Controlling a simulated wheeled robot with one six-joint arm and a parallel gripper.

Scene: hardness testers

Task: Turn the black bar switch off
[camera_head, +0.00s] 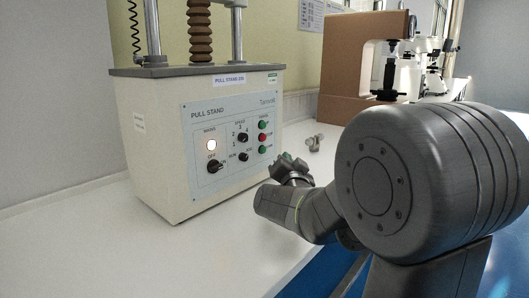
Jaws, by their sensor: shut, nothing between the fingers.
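The black bar switch (214,166) sits at the lower left of the control panel (207,187) on the cream PULL STAND machine (153,170). Its bar looks slanted, with an OFF label at its upper left. Above it, the round mains lamp (211,146) glows. My gripper (288,161) is to the right of the panel, apart from the switch and at a similar picture height. It is shut and empty. Its fingers are small and partly hidden by my own wrist and arm.
The panel also has two black knobs, one of them the speed knob (242,137), green buttons and a red button (262,137). A small metal part (314,143) lies on the white bench (120,255). A brown box (345,55) and microscope-like instruments (410,65) stand behind.

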